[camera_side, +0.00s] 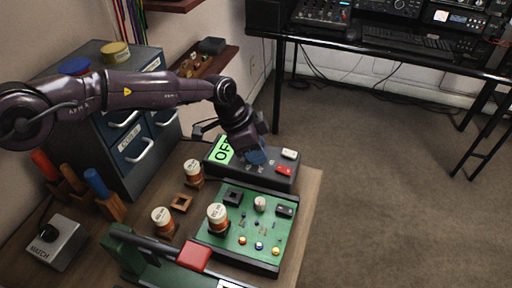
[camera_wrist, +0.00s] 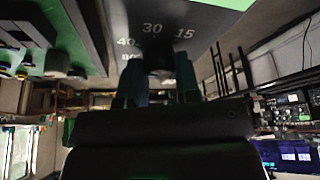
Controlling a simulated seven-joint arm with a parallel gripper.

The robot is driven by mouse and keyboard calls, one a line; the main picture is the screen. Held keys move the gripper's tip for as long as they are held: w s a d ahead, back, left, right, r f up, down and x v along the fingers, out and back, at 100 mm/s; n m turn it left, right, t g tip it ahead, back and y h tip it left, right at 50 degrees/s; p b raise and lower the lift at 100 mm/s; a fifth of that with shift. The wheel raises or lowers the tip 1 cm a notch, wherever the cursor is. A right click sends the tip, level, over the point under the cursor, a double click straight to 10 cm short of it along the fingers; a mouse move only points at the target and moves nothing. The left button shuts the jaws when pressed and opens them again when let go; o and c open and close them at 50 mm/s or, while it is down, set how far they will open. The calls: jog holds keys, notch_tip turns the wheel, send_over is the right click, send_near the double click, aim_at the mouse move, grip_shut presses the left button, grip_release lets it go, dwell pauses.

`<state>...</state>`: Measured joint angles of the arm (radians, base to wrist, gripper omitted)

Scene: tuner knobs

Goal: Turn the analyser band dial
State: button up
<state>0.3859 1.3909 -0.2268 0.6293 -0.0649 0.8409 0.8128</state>
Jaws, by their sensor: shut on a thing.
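The analyser is a dark box (camera_side: 252,177) with a green panel reading OFF (camera_side: 220,150), a white button (camera_side: 290,154) and a red button (camera_side: 284,170). My gripper (camera_side: 256,157) points down onto its top, and the band dial is hidden behind it in the side view. In the wrist view the dark dial (camera_wrist: 160,70) shows dimly, with white numbers such as 30 and 15 around it. My gripper (camera_wrist: 161,84) has one finger on each side of the dial and is shut on it. The dial's pointer cannot be made out.
A green circuit board (camera_side: 235,245) with small parts lies in front of the analyser. A grey box with a black knob (camera_side: 48,232) sits at the front left. A drawer cabinet (camera_side: 115,115) stands behind.

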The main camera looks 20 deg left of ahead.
jog(key=n+t+y, duration=0.1)
jog(key=n, duration=0.3)
jog(key=shift+s+n, duration=0.1)
jog(key=shift+n, duration=0.2)
jog(key=o, duration=0.9)
jog(key=shift+t, duration=0.3)
jog(key=v, duration=1.3)
